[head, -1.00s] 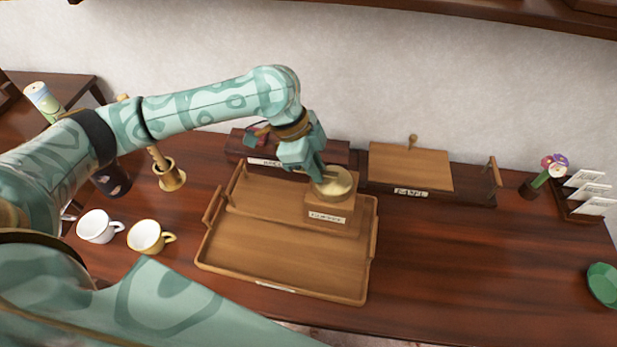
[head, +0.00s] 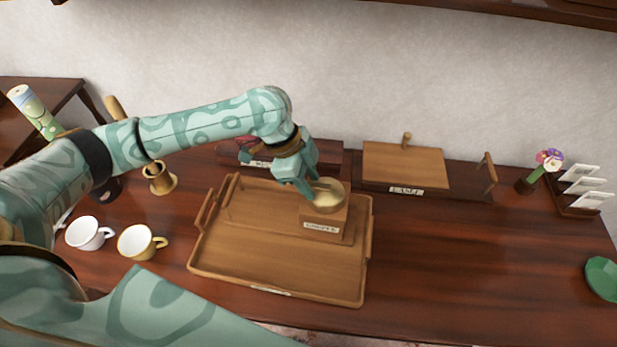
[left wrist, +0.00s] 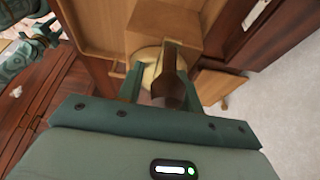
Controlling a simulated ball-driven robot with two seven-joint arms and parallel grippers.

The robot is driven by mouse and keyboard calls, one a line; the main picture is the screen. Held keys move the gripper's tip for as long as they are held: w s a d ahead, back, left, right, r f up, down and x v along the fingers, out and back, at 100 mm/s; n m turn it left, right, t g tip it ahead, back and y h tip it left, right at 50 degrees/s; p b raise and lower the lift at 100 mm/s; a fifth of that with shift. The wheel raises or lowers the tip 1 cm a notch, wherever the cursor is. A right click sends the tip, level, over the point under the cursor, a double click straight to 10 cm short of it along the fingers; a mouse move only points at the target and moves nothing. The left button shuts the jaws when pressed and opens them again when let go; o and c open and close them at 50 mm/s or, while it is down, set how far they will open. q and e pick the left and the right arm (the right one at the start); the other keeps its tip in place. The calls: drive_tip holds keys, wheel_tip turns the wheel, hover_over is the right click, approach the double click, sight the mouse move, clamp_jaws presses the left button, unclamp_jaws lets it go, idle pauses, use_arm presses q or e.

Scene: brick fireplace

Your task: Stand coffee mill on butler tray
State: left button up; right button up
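The coffee mill (head: 325,221) is a wooden box with a label on its front and a brass bowl on top. It is upright over the back right part of the butler tray (head: 225,258), a wooden tray with raised rim and side handles. Whether its base touches the tray is hard to tell. My left gripper (head: 312,192) reaches down to the mill's top. In the left wrist view its fingers (left wrist: 160,92) stand either side of the brass top, with a dark brown part of the mill between them.
A white cup (head: 88,234) and a yellow-white cup (head: 141,242) stand left of the tray. A brass stand (head: 160,181) is behind them. The counter right of the tray is clear up to a green dish (head: 602,277).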

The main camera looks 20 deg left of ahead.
use_arm(q)
drive_tip(key=p+v, duration=0.4)
drive_tip(key=v, duration=0.8)
drive_tip(key=shift+d+r, duration=0.1)
drive_tip(key=shift+r, duration=0.1)
drive_tip(key=shift+s+f, duration=0.1)
